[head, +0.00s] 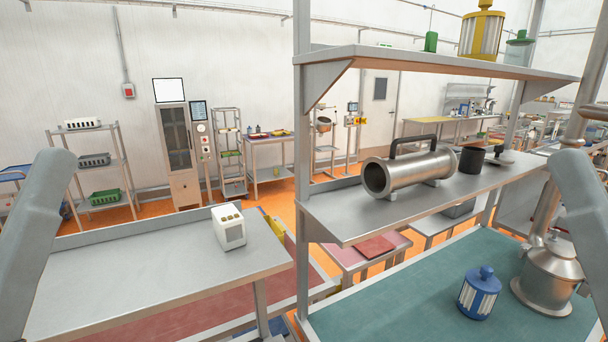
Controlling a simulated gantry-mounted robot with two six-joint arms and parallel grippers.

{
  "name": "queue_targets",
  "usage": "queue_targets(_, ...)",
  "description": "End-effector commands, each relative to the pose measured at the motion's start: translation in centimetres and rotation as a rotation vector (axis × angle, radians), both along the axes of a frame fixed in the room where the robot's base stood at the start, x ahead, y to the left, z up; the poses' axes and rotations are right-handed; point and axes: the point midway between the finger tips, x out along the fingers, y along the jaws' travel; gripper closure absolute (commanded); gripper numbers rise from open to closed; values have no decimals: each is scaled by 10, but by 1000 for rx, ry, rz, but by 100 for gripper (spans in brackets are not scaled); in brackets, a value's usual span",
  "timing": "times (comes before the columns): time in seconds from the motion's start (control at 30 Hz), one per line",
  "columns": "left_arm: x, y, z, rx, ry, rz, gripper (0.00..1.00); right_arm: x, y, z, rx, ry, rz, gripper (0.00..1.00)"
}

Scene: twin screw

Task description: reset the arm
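A grey link of my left arm (36,215) stands at the left edge of the head view, leaning up and to the right. A grey link of my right arm (580,215) stands at the right edge, leaning up and to the left. Both links run out of the picture at the bottom. Neither gripper is in view, so I cannot see whether they hold anything.
A metal cylinder with a black handle (411,172) and a black cup (471,160) stand on the shelf (350,222). A blue-capped canister (479,294) and a steel vessel (548,277) stand below. A white box (229,228) is on the left table (140,275), otherwise largely clear.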

Motion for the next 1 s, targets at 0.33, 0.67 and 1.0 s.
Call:
queue_targets(0.33,0,0,191,0,0,0,28,0,0,191,0,0,0,50)
queue_targets(0.67,0,0,246,0,1,0,28,0,0,246,0,0,0,50)
queue_targets(1.0,0,0,242,0,1,0,28,0,0,243,0,1,-1,50)
